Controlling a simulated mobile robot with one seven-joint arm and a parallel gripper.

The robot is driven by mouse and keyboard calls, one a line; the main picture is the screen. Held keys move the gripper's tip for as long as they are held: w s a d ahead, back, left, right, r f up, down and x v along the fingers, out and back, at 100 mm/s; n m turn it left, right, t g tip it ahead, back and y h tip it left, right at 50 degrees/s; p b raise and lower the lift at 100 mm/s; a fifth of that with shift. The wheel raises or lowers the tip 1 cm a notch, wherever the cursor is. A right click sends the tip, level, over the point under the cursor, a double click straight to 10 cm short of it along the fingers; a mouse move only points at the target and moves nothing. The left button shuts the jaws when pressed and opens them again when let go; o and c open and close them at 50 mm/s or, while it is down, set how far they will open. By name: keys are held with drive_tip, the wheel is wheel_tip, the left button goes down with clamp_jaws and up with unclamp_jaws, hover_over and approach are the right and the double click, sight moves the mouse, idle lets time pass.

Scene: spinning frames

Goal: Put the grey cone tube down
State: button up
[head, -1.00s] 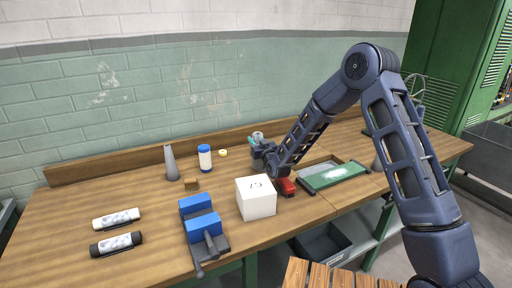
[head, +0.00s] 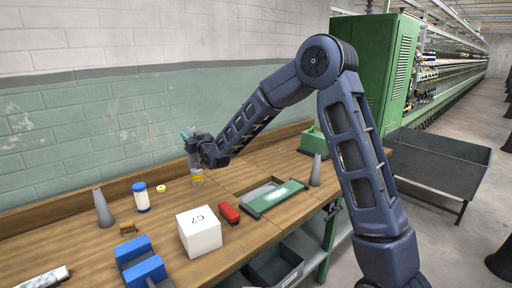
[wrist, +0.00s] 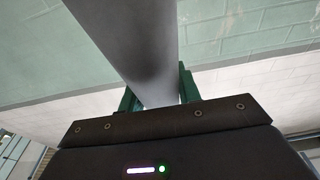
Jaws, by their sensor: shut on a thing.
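My gripper (head: 188,138) is at the back of the bench, raised above the top near the wall. In the wrist view its green fingers (wrist: 158,92) are shut on a smooth grey cone tube (wrist: 135,35), which looks wider away from the fingers. A second grey cone tube (head: 103,208) stands upright at the bench's left. A third one (head: 316,170) stands upright at the right, beyond the green-edged tray.

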drive_tip(key=w+d+m+t+h, duration=0.7)
drive_tip(key=w+d+h, duration=0.6)
drive_tip(key=w+d, duration=1)
drive_tip(key=w+d+m+g+h, duration=0.25)
drive_tip(key=d+h, duration=0.25)
drive_tip(key=d, duration=0.5)
drive_tip(key=w+d+m+g+h, duration=0.1)
drive_tip(key=w+d+m+h, duration=0.3)
drive_tip(key=d, duration=0.5)
drive_tip(key=w+d+m+g+h, duration=0.25)
drive_tip(key=d+m+h, duration=0.2)
drive_tip(key=d, duration=0.55)
wheel_tip(320, 180, down, 20)
drive_tip(key=shift+w+r+n, duration=0.15)
drive_tip(key=shift+w+n, duration=0.2)
drive_tip(key=shift+n, duration=0.05)
drive_tip(key=o, duration=1.1)
drive_tip(key=shift+o, duration=0.4)
